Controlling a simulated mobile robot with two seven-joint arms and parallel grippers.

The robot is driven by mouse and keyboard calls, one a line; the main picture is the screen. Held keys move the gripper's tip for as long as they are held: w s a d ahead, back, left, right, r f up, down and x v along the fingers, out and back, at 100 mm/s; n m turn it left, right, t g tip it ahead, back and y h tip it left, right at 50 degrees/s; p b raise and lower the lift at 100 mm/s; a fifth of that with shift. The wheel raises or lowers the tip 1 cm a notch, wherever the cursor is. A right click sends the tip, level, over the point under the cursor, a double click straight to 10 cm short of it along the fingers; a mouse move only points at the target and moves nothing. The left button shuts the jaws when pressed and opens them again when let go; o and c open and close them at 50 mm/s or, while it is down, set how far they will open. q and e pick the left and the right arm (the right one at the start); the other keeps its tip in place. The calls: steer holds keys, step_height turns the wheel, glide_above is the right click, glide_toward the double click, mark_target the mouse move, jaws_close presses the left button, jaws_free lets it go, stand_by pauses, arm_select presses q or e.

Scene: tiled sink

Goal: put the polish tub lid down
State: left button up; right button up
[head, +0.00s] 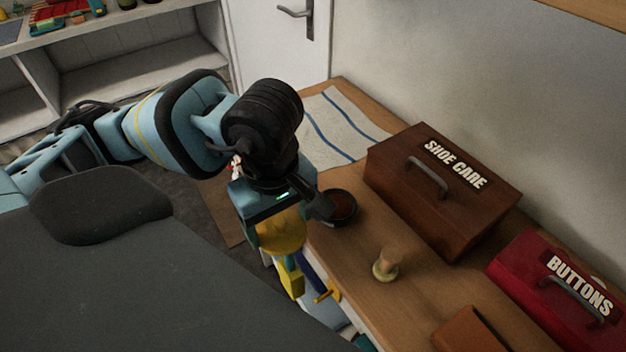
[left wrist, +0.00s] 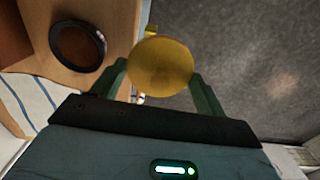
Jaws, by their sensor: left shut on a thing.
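My left gripper (head: 280,232) is shut on a round yellow lid, the polish tub lid (head: 281,236). In the left wrist view the lid (left wrist: 161,66) sits between the two fingers of the gripper (left wrist: 160,80). The lid is held in the air beside the wooden bench's left edge, with dark floor behind it in the wrist view. The round dark polish tub (head: 338,206) stands open on the bench, just right of the gripper, and shows a reddish-brown inside. It also shows in the left wrist view (left wrist: 78,46). My right gripper is not in view.
On the bench (head: 365,300) stand a brown SHOE CARE box (head: 440,190), a red BUTTONS box (head: 555,300), a small brush-like item (head: 387,264) and a brown block (head: 470,330). A striped cloth (head: 335,125) lies at the back. Bare wood shows around the brush-like item.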

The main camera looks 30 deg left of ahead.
arm_select(q)
steer(key=shift+w+a+f, duration=0.15)
steer(key=shift+w, duration=0.05)
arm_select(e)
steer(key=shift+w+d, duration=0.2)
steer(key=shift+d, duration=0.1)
arm_select(q)
steer(key=shift+w+a, duration=0.15)
steer(key=shift+w, duration=0.05)
steer(key=w+a, duration=0.2)
steer(key=w, duration=0.2)
steer(key=w+a+f, duration=0.1)
steer(key=w+a, duration=0.1)
steer(key=w, duration=0.3)
steer(key=w+a+p, duration=0.1)
steer(key=w+a, duration=0.1)
steer(key=w, duration=0.3)
steer(key=shift+w+f, duration=0.15)
steer(key=shift+f, duration=1.85)
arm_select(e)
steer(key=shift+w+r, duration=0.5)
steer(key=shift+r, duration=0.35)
arm_select(q)
steer(key=shift+f, duration=0.15)
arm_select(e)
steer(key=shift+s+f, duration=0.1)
